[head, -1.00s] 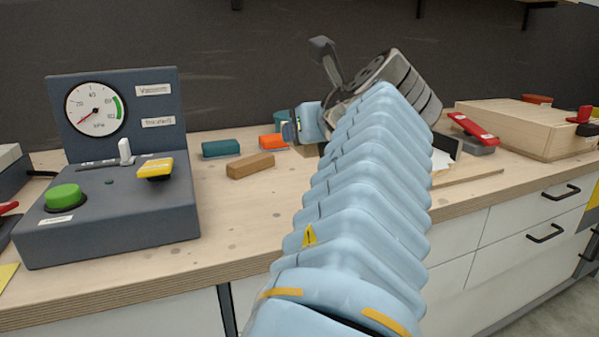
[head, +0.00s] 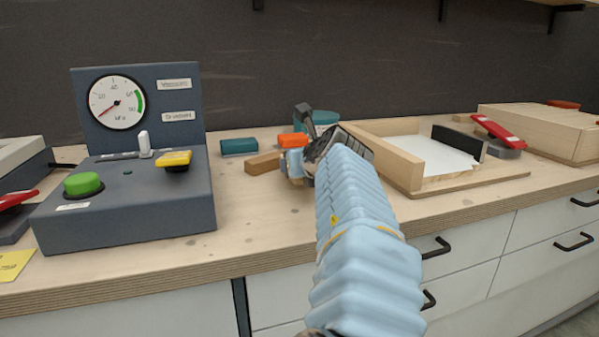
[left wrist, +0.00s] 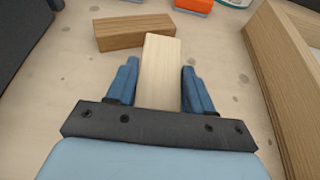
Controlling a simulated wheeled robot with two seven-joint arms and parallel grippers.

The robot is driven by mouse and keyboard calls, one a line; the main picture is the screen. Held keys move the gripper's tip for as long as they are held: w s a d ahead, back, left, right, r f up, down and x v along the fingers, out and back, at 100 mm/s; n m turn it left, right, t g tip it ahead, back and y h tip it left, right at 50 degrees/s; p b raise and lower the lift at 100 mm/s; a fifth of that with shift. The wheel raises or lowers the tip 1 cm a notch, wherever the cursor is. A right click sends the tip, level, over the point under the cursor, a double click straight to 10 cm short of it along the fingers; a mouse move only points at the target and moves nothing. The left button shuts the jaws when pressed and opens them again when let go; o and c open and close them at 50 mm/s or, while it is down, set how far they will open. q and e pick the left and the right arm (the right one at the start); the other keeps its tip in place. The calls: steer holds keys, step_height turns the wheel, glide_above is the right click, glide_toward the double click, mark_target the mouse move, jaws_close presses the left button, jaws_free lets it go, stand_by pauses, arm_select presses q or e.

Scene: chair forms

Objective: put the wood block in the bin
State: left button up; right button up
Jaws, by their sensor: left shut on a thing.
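My left gripper (head: 294,165) is low over the bench near its middle. In the left wrist view its two blue fingers (left wrist: 159,72) are shut on a pale wood block (left wrist: 161,62), which points away from the palm. In the head view I cannot make out this block behind the gripper. A brown wood block (head: 263,163) lies just left of the gripper; it also shows just beyond the pale block's end in the left wrist view (left wrist: 133,33). A round teal container (head: 322,119), perhaps the bin, stands behind the gripper, partly hidden. My right gripper is not in view.
An orange block (head: 291,140) and a dark teal block (head: 239,147) lie behind the brown one. A wooden tray (head: 393,160) with a white sheet is close on the right. A gauge box (head: 130,205) stands left. Bare bench lies in front of the brown block.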

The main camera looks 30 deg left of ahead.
arm_select(q)
steer(key=shift+f, duration=0.5)
steer(key=shift+f, duration=0.1)
steer(key=shift+f, duration=0.15)
steer(key=o, duration=1)
steer(key=shift+o, duration=0.2)
